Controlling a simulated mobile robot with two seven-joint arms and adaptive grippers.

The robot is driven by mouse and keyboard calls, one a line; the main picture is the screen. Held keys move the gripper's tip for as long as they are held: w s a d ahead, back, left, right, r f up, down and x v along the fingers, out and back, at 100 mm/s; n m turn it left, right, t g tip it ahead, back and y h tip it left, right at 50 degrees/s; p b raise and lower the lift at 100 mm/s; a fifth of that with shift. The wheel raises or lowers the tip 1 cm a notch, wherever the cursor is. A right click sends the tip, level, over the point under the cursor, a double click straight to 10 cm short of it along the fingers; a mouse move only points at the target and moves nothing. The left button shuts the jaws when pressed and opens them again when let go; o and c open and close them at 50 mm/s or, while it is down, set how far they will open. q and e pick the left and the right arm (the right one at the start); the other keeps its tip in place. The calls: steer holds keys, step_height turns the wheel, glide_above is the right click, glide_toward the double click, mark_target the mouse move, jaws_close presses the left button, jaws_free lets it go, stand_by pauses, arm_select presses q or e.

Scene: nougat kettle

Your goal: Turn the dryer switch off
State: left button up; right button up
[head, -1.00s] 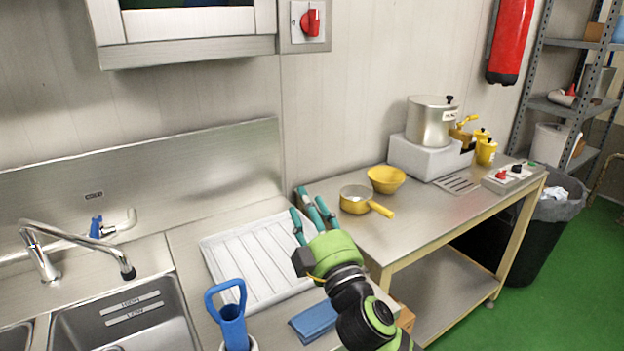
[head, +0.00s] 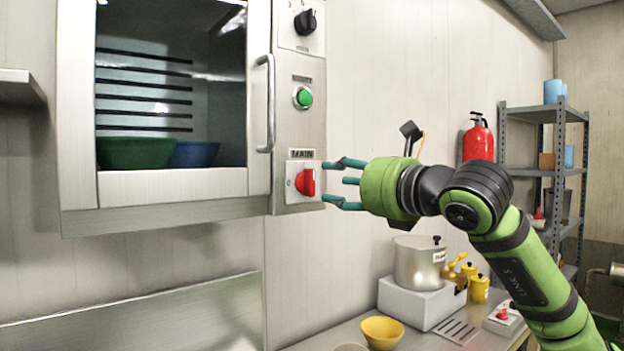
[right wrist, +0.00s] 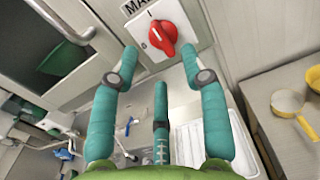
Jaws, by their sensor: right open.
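The dryer (head: 160,190) is a wall cabinet with a glass door. On its right-hand panel, under the label MAIN, is a red rotary switch (head: 305,182) on a white plate. In the right wrist view the red switch (right wrist: 162,38) shows at the top middle, its knob tilted, a digit on the plate to its left. My right gripper (head: 340,182) is open and empty, its teal fingers pointing at the switch from the right. In the right wrist view the fingers (right wrist: 158,70) spread below and to either side of the knob, with no contact visible. My left gripper is not in view.
The panel also holds a green button (head: 303,97) and a black knob (head: 305,22). The door handle (head: 267,105) stands out left of the panel. Below are a kettle (head: 418,262), a yellow bowl (head: 382,332) and a yellow pan (right wrist: 288,104) on a steel table.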

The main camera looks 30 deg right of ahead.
mark_target(312, 180)
steer(key=w+p, duration=0.1)
steer(key=w, duration=0.2)
steer(key=w+p, duration=0.1)
steer(key=w, duration=0.1)
steer(key=shift+w+a+p, duration=0.15)
steer(key=shift+a+p, duration=0.15)
steer(key=shift+p, duration=0.05)
steer(key=shift+w, duration=0.55)
steer(key=shift+a+f, duration=0.1)
jaws_close()
